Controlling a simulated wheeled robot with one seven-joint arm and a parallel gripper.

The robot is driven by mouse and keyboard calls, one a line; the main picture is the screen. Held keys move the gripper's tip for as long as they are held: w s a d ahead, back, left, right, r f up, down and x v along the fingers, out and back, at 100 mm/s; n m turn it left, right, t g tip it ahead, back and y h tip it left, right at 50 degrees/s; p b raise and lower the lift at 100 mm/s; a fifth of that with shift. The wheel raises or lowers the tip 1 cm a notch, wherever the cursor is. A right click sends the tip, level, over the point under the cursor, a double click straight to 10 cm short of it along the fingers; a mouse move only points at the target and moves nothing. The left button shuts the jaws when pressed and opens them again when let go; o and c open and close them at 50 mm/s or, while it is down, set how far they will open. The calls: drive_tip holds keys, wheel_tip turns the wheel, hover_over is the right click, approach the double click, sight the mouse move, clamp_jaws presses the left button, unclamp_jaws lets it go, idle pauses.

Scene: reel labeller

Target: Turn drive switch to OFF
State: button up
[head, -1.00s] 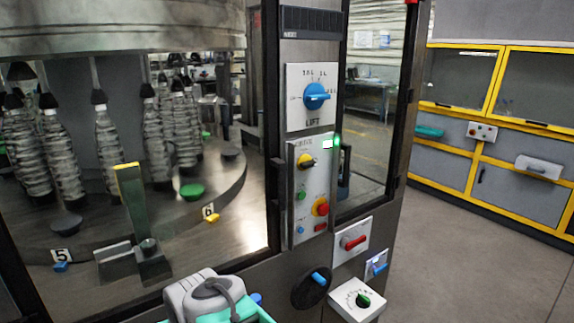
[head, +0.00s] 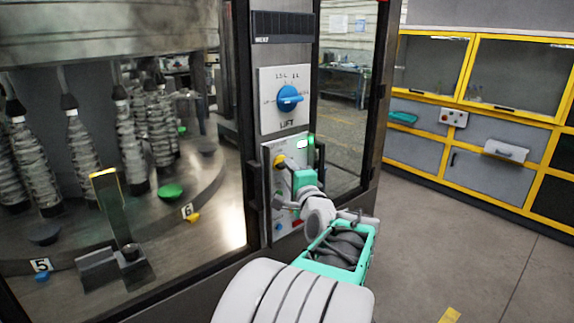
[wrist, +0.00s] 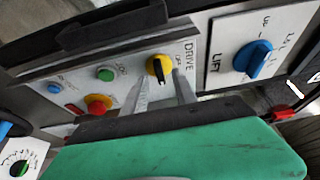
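The drive switch (wrist: 158,66) is a yellow round knob with a black handle, beside the DRIVE label on a grey-white panel. In the wrist view the black handle points down the picture. In the head view a yellow part of the switch (head: 279,160) shows just left of my gripper (head: 293,168). In the wrist view my gripper (wrist: 159,84) is open, with one finger on each side of the switch's lower part. I see gaps between fingers and handle; contact cannot be told. The small position lettering is too blurred to read surely.
The blue LIFT knob (head: 290,98) is above the drive panel. Green (wrist: 106,74), red-on-yellow (wrist: 97,104) and blue (wrist: 54,88) buttons share the panel. A bottle carousel (head: 150,225) stands behind glass on the left. Yellow-framed cabinets (head: 470,90) and open floor are at right.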

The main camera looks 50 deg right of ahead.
drive_tip(key=x, duration=0.2)
drive_tip(key=shift+w+d, duration=0.2)
drive_tip(key=shift+w, duration=0.05)
clamp_jaws()
idle(0.4)
